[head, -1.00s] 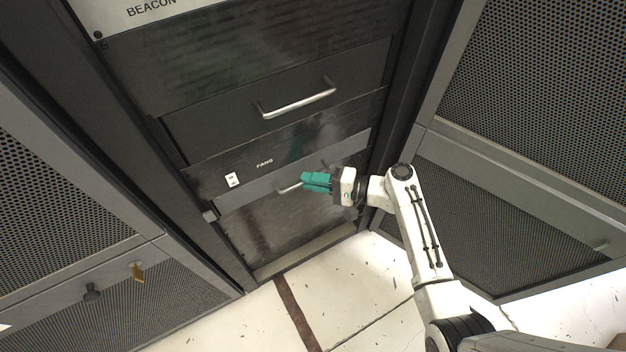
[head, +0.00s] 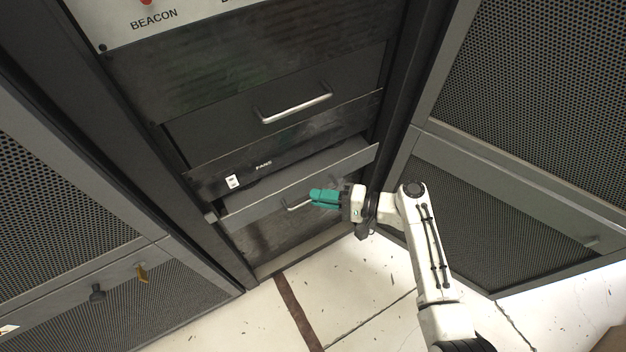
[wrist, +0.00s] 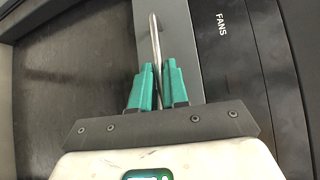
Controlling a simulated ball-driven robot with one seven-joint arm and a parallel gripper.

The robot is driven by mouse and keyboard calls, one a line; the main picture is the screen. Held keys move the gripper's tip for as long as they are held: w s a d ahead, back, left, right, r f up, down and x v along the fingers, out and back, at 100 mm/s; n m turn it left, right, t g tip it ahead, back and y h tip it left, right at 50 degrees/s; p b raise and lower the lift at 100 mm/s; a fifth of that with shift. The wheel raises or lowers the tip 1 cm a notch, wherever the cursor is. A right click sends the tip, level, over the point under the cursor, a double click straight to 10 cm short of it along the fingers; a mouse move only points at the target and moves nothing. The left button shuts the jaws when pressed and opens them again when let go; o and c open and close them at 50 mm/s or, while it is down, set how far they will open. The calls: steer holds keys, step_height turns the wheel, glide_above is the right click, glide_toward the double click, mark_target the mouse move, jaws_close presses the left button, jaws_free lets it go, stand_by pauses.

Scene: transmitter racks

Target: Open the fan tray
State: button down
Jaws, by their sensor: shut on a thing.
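The fan tray (head: 252,207) is a grey drawer front low in the dark rack, below the panel marked FANS. It stands out from the rack, with its top surface showing behind the front edge. My gripper (head: 318,198) has teal fingers and is shut on the tray's metal bar handle (head: 293,207). In the wrist view the handle (wrist: 154,40) runs between the two teal fingers (wrist: 158,78), and the tray front (wrist: 205,50) lies behind it. The fingers hide part of the handle.
A closed drawer with a silver handle (head: 296,108) sits above. A white switch (head: 232,181) is on the FANS panel. Mesh panels flank the rack at left (head: 50,180) and right (head: 540,90). Pale floor (head: 330,290) in front is clear apart from small debris.

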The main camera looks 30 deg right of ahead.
steer(key=s+p, duration=0.4)
steer(key=s, duration=1.2)
steer(key=c, duration=1.2)
jaws_free()
steer(key=shift+d, duration=0.1)
steer(key=v, duration=1)
steer(key=shift+s+d+b, duration=0.2)
steer(key=shift+s+b, duration=0.1)
steer(key=shift+b, duration=0.1)
